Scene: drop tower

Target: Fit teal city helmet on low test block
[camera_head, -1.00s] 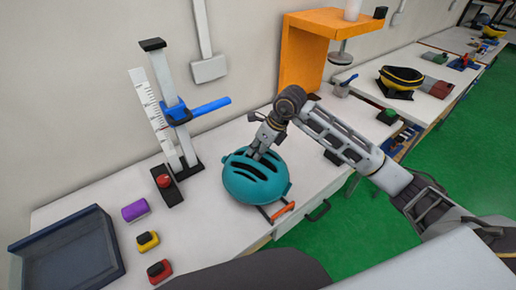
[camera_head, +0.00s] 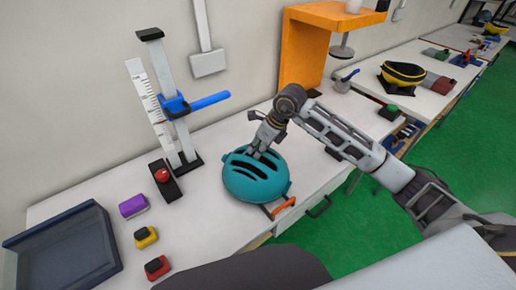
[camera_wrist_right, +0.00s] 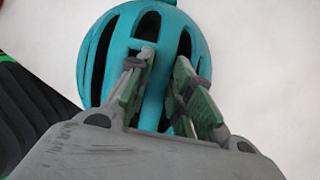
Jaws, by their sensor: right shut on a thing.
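The teal helmet (camera_head: 252,184) is on or just above the white bench, near its front edge, with its dark vents facing up. I cannot tell whether its rim touches the bench. My right gripper (camera_head: 259,152) reaches down into its vents from above. In the right wrist view, the gripper's green-padded fingers (camera_wrist_right: 157,92) are shut on a rib of the helmet (camera_wrist_right: 121,52), one in the vent on each side. I cannot make out the low test block; the helmet may hide what is under it. My left gripper is not in view.
A drop tower (camera_head: 172,95) with a blue arm and a red button (camera_head: 162,175) stands left of the helmet. Purple (camera_head: 133,206), yellow (camera_head: 146,237) and red (camera_head: 157,267) pieces and a dark tray (camera_head: 66,262) lie further left. An orange stand (camera_head: 304,55) is behind.

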